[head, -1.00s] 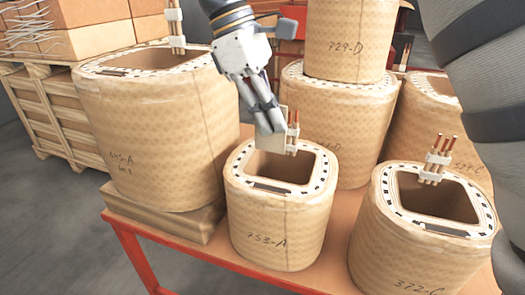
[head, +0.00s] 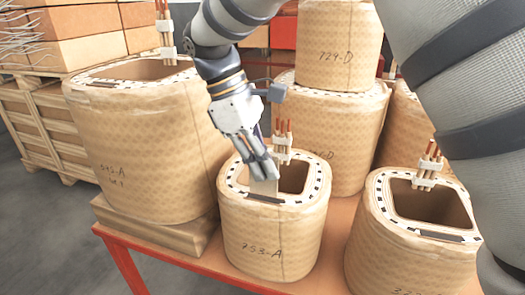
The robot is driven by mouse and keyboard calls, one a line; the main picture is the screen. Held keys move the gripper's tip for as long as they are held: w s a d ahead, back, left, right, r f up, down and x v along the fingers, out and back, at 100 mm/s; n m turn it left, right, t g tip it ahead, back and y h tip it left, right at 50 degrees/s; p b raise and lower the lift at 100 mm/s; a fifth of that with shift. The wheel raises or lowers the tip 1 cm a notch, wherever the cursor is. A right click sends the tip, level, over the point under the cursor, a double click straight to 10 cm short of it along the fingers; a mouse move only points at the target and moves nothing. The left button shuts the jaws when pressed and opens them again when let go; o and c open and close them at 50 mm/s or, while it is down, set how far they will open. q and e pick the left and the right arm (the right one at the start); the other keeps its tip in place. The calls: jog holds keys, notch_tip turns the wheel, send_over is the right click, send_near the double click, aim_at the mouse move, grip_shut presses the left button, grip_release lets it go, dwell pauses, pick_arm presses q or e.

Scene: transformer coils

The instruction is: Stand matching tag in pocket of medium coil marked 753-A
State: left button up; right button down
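The medium coil marked 753-A (head: 268,240) stands upright on the orange table, wrapped in tan patterned paper, with a rectangular opening. Its white rim carries black dashes, with a dark strip (head: 265,198) along the near side, likely the pocket. My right gripper (head: 264,170) reaches down from above over this coil. Its fingers are shut on a flat beige tag (head: 264,187), held upright just above or at the dark strip. I cannot tell whether the tag's lower edge touches or enters it. Any writing on the tag is unreadable. My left gripper is not in view.
Coil 372-C (head: 400,255) stands to the right, and a larger coil (head: 140,150) on a block to the left. Coil 729-D (head: 338,50) is stacked on another behind. Copper leads (head: 283,140) rise behind the opening of 753-A, close to my gripper. The orange table (head: 190,262) has bare edge in front.

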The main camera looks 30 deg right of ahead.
aim_at(268, 195)
jog(key=shift+f, duration=2.2)
jog(key=c, duration=1.7)
grip_release()
jog(key=shift+w+r, duration=0.1)
jog(key=v, duration=1.2)
